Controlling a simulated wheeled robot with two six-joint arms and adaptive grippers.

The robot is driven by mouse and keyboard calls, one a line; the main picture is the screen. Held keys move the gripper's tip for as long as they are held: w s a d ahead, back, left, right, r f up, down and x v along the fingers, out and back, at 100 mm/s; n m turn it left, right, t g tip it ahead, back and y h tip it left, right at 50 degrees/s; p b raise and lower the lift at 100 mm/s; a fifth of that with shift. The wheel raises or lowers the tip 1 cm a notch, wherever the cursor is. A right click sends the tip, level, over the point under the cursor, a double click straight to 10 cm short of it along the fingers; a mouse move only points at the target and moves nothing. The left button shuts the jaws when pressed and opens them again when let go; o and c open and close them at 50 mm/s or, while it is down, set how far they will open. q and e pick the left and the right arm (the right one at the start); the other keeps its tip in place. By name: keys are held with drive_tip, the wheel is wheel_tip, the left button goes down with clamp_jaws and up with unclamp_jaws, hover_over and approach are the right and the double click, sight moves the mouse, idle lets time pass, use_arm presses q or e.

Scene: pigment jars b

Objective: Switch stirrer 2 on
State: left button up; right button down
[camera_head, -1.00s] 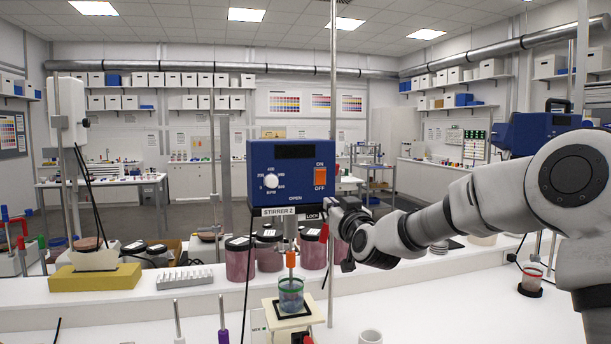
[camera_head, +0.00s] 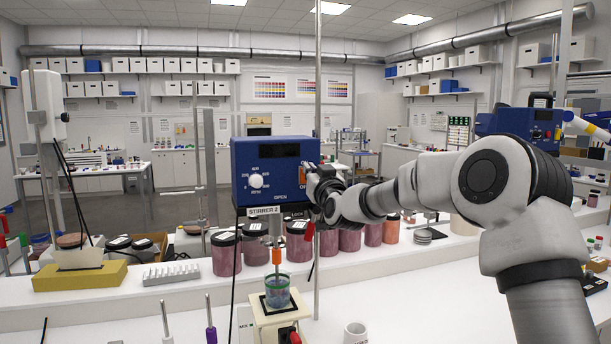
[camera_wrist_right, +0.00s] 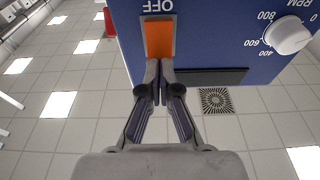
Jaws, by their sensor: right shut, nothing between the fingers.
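Stirrer 2 (camera_head: 250,165) is a blue box on an upright rod, with a "STIRRER 2" label under it. Its orange ON/OFF rocker switch (camera_wrist_right: 158,36) shows in the wrist view, with OFF printed beside its far end. My right gripper (camera_wrist_right: 158,68) is shut and empty, its fingertips at the switch's end away from OFF. I cannot tell whether they touch it. In the head view the right gripper (camera_head: 309,174) covers most of the switch. The white RPM knob (camera_head: 256,181) is left of the switch. My left gripper is not in view.
A small cup (camera_head: 277,291) with a green rim stands under stirrer 2. Lidded pigment jars (camera_head: 226,255) line the shelf behind. A support rod (camera_head: 318,100) rises close by my right gripper. Another blue stirrer (camera_head: 520,124) is at right.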

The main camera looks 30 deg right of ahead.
drive_tip(key=shift+w, duration=0.15)
drive_tip(key=b+v, duration=0.2)
drive_tip(key=v, duration=0.8)
drive_tip(key=shift+s, duration=0.4)
idle(0.5)
drive_tip(key=shift+s+a+r, duration=0.1)
drive_tip(key=shift+s+r, duration=0.05)
drive_tip(key=shift+r, duration=0.05)
